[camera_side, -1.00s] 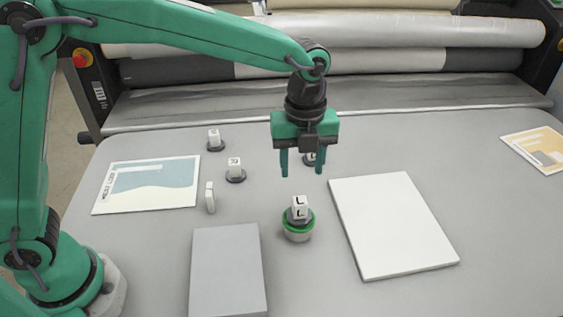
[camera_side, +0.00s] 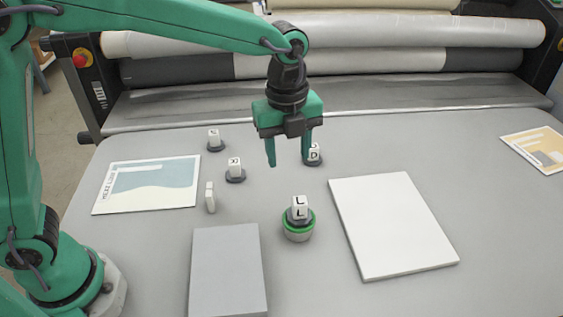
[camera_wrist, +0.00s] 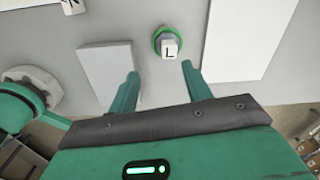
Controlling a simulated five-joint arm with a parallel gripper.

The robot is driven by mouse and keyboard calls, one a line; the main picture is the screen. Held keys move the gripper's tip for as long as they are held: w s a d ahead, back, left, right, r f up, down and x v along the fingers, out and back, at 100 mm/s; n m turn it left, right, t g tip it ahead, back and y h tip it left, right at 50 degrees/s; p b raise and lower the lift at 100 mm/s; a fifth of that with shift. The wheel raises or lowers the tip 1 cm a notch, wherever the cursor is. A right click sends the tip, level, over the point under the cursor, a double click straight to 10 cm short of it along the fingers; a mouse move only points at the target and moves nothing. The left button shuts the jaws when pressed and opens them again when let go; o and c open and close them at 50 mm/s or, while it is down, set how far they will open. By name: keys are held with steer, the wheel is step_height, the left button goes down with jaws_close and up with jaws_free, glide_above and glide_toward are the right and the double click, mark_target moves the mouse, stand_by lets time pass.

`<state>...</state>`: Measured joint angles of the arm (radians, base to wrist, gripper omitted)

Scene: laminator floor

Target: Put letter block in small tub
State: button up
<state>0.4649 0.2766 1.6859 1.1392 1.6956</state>
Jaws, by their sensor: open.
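In the wrist view the L block (camera_wrist: 169,47) shows in the tub (camera_wrist: 157,34), beyond my fingertips. My gripper (camera_side: 289,164) is open and empty, above and behind the tub. Its fingers (camera_wrist: 160,70) are apart in the wrist view. Other letter blocks stand on dark round bases: one marked D (camera_side: 314,152) behind the right finger, and two farther left (camera_side: 234,163) (camera_side: 214,136).
A thin white piece (camera_side: 210,197) stands upright left of the tub. A grey slab (camera_side: 228,270) lies front left and a white panel (camera_side: 393,226) lies right. Printed sheets lie left (camera_side: 147,184) and far right (camera_side: 537,148). Laminator rollers (camera_side: 330,36) run along the back.

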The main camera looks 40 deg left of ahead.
steer(key=s+a+r+n+t, duration=0.1)
steer(key=s+a+r+n, duration=0.25)
steer(key=a+n, duration=0.25)
steer(key=s+a+r+n+t, duration=0.1)
steer(key=s+a+r+n, duration=0.25)
steer(key=a+n, duration=0.2)
steer(key=s+a+f+n+t, duration=0.2)
steer(key=s+a+n+t, duration=0.1)
steer(key=s+a+n, duration=0.6)
steer(key=s+n, duration=0.2)
steer(key=n, duration=0.2)
steer(key=shift+f, duration=0.3)
